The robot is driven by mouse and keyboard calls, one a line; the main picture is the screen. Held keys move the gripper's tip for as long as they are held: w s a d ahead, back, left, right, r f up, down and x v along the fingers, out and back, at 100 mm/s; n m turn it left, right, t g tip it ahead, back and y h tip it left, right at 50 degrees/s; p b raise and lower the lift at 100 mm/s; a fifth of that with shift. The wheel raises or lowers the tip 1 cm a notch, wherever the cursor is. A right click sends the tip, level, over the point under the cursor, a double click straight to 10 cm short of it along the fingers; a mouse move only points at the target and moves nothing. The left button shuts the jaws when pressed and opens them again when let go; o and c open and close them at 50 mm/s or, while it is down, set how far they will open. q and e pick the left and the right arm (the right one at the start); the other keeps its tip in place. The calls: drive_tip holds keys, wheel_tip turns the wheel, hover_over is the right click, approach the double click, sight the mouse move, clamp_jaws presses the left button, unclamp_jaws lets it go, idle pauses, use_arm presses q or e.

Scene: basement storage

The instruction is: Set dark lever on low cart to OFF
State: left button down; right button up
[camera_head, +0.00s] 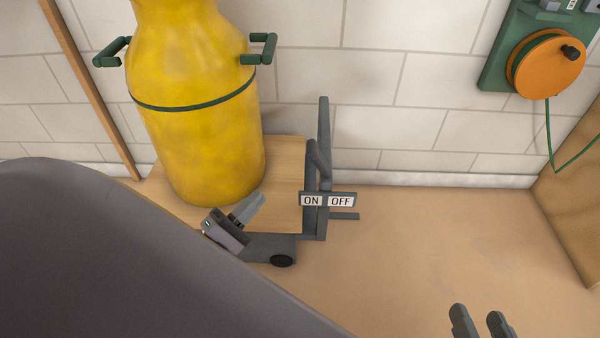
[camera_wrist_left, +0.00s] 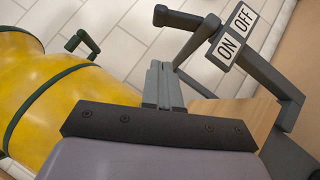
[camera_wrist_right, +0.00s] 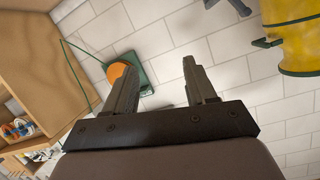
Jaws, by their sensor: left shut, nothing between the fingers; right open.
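The low cart (camera_head: 310,237) has a wooden deck and a grey upright post at its right end. An ON/OFF plate (camera_head: 328,200) is fixed low on the post; it also shows in the left wrist view (camera_wrist_left: 234,37). My right gripper (camera_head: 480,313) is open and empty at the bottom right.
A large yellow canister (camera_head: 200,130) with green handles stands on the cart, close behind my left gripper. A green panel with an orange reel (camera_head: 545,68) hangs on the wall at the right. The floor right of the cart is clear. A wooden shelf unit (camera_wrist_right: 40,75) stands further right.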

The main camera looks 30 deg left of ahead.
use_arm(q)
drive_tip(key=b, duration=0.2)
approach(319, 160)
drive_tip(key=w+a, duration=0.3)
drive_tip(key=a, duration=0.2)
drive_tip(key=d, duration=0.1)
drive_tip(key=w+d+r, duration=0.2)
drive_tip(key=shift+d+r, duration=0.1)
drive_tip(key=shift+d, duration=0.2)
use_arm(e)
drive_tip(key=shift+s+d+n+t, duration=0.15)
drive_tip(key=shift+d+n+t, duration=0.25)
drive_tip(key=shift+d+t, duration=0.3)
drive_tip(key=shift+s+d+h, duration=0.1)
drive_tip(key=shift+h, duration=0.2)
use_arm(q)
drive_tip(key=shift+r, duration=0.1)
use_arm(e)
drive_tip(key=shift+s, duration=0.1)
